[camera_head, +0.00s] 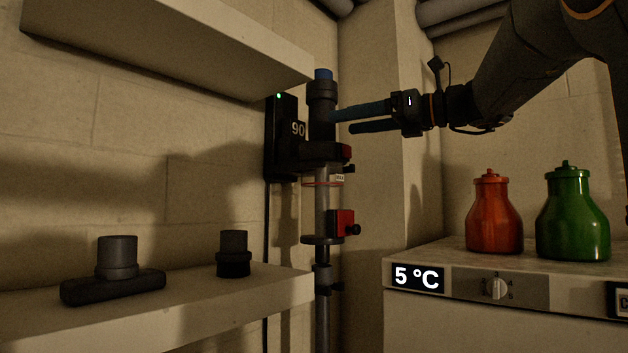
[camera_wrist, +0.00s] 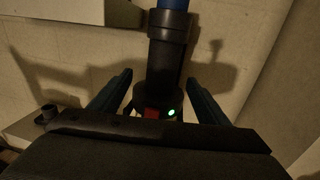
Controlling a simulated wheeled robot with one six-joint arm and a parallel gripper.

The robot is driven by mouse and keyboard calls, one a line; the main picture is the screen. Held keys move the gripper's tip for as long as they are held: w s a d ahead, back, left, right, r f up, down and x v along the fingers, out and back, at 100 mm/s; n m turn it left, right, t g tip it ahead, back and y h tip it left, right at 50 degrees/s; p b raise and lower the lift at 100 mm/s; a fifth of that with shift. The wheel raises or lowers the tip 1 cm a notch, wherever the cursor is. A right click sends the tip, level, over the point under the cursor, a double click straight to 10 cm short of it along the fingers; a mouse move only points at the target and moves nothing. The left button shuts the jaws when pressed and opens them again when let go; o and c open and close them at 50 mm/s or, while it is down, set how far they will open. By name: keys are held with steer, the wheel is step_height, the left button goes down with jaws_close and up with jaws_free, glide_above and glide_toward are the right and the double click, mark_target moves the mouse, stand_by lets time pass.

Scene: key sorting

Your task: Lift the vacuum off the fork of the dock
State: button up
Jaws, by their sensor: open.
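The vacuum (camera_head: 322,195) stands upright at the wall dock, with a dark upper body, a blue top, a clear middle section and a dark tube below. The black dock (camera_head: 281,140) is on the wall, with a green light and the number 90. Its fork is hard to make out behind the vacuum body. My gripper (camera_head: 342,122) is open, its fingers level with the dark upper body and reaching toward it from the right. In the wrist view the vacuum's dark body (camera_wrist: 166,68) stands between the two spread fingers (camera_wrist: 160,92). I cannot tell whether they touch it.
A shelf board (camera_head: 165,45) overhangs at upper left, close to the vacuum's top. A lower shelf (camera_head: 190,305) holds two dark nozzle attachments (camera_head: 117,262) (camera_head: 233,253). A white fridge (camera_head: 450,325) at right bears a red bottle (camera_head: 494,218) and a green bottle (camera_head: 573,218).

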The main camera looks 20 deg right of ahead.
mark_target(321, 126)
steer(key=shift+w+a+r, duration=0.1)
steer(key=shift+w+a, duration=0.25)
steer(key=shift+w, duration=0.35)
steer(key=p+x, duration=0.2)
steer(key=x, duration=0.4)
steer(key=shift+w+a, duration=0.3)
steer(key=shift+c, duration=0.3)
steer(key=c, duration=1.1)
steer(key=shift+c, duration=0.5)
steer(key=shift+s, duration=0.1)
